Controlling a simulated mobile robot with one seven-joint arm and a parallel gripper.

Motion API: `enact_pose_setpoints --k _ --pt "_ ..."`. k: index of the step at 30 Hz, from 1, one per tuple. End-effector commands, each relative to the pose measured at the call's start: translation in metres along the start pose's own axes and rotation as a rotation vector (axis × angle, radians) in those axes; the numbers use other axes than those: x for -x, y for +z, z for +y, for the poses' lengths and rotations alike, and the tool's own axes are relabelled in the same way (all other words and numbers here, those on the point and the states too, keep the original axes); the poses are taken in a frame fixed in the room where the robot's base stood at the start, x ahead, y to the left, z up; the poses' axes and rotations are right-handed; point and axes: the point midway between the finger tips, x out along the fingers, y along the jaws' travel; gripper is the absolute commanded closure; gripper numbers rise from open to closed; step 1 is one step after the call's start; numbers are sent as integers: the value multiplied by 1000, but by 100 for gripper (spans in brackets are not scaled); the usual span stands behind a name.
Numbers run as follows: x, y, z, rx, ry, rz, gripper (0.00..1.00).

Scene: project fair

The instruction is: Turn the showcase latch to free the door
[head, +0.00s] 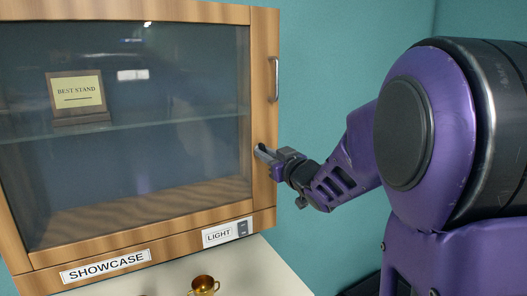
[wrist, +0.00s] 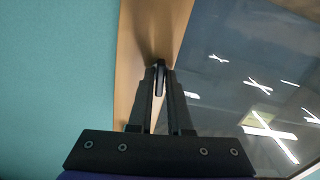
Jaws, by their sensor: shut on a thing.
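The wooden showcase (head: 262,190) stands on the left in the head view, its glass door closed in the frame. The latch (wrist: 159,84) is a small dark lever on the wooden strip at the door's edge. My gripper (head: 261,151) reaches the right side of the frame, below the metal door handle (head: 274,79). In the wrist view my gripper (wrist: 159,78) has its two fingers on either side of the latch, shut on it. The fingers hide most of the latch in the head view, so its angle is hard to tell.
A "BEST STAND" plaque (head: 77,93) is on the glass shelf inside. Below the door are a "SHOWCASE" label (head: 105,266) and a "LIGHT" switch (head: 243,228). A gold cup (head: 204,287) stands on the white surface in front. Bare teal wall lies to the right.

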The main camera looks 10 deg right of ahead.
Motion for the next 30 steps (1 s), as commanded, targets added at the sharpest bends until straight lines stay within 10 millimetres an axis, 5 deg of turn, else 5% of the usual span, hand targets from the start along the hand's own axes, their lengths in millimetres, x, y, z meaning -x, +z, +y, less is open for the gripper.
enact_pose_setpoints --k 26,27,30 --pt "0 -2 0 -157 -1 5 100" --pt "0 -2 0 -157 -1 5 79" --pt "0 -2 0 -157 -1 4 61"
